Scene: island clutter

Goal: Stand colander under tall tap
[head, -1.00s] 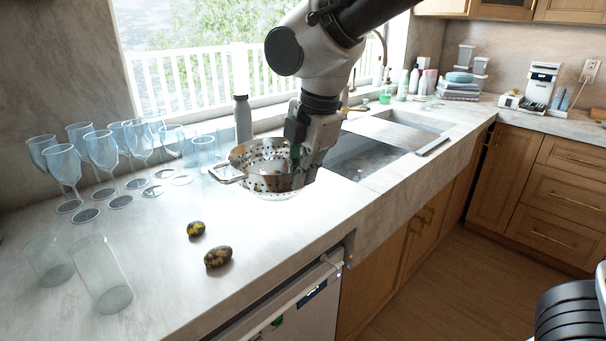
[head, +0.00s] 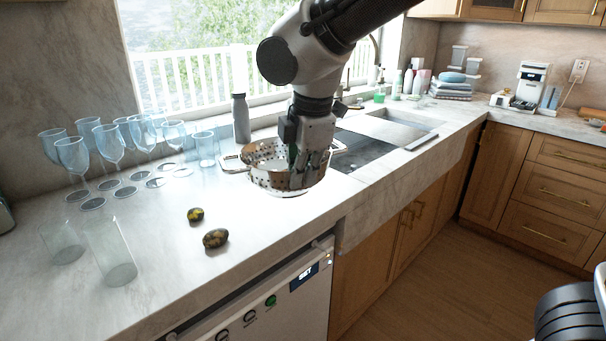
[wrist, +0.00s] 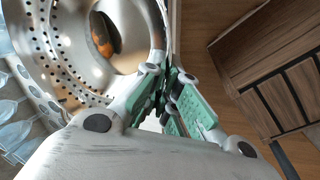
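The steel colander (head: 262,178), a perforated bowl with loop handles, is upright or slightly tilted over the counter near the sink's left end. My gripper (head: 309,160) is at its right side, with the green-padded fingers (wrist: 168,95) closed at the rim. In the wrist view the colander (wrist: 62,45) fills the upper left; the exact pinch is partly hidden. An orange-brown patch shows inside the bowl; I cannot tell whether it is an object or a reflection. A tall curved tap (head: 376,50) stands behind the sink, partly hidden by my arm.
The sink (head: 365,152) lies right of the colander, with a second basin beyond. Several glasses (head: 72,155) stand at left. A grey bottle (head: 241,119) stands behind the colander. A flat light object (head: 232,163) lies beside the colander.

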